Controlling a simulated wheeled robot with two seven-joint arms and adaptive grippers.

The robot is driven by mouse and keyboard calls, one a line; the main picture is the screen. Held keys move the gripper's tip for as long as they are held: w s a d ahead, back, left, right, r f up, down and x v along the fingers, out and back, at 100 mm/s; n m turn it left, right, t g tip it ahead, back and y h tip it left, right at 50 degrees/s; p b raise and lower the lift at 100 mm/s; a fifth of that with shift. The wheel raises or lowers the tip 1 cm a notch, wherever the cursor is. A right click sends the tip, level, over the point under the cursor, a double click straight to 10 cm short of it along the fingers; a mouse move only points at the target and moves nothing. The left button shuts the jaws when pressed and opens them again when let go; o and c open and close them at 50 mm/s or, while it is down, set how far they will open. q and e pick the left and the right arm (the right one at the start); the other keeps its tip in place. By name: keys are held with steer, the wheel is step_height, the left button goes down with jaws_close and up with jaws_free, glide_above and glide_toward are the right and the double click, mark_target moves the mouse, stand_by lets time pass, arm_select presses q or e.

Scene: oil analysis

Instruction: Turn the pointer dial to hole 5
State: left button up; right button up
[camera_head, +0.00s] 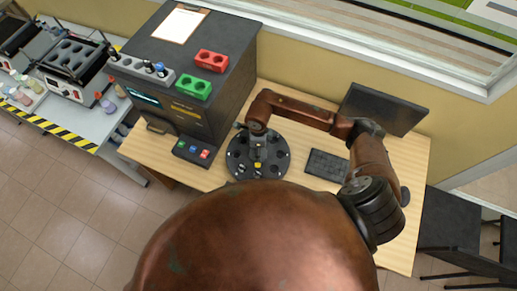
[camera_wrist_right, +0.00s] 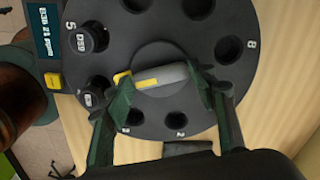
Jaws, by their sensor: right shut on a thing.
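The round dark turntable (camera_head: 240,168) stands on the wooden table, with several holes around its rim. In the right wrist view the turntable (camera_wrist_right: 150,30) has a grey pointer dial (camera_wrist_right: 165,75) with a yellow tip at its centre. My right gripper (camera_wrist_right: 163,92) is shut on the pointer dial, one finger on each end. The yellow tip points left, toward a hole with a dark-capped vial (camera_wrist_right: 94,96). Another dark-capped vial (camera_wrist_right: 84,40) stands at the hole marked 5, further up. In the head view my right gripper (camera_head: 257,152) is over the turntable's centre. My left gripper is not in view.
A large dark analyser (camera_head: 225,60) with red and green racks stands left of the turntable. A keyboard (camera_head: 325,170) and monitor (camera_head: 383,108) are to the right. A side bench (camera_head: 95,130) with bottles is at the far left.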

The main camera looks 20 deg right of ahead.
steer(key=m, duration=0.4)
steer(key=shift+f, duration=0.1)
steer(key=shift+m, duration=2.2)
steer(key=o, duration=1.2)
steer(key=shift+c, duration=0.2)
step_height(320, 180, up, 12)
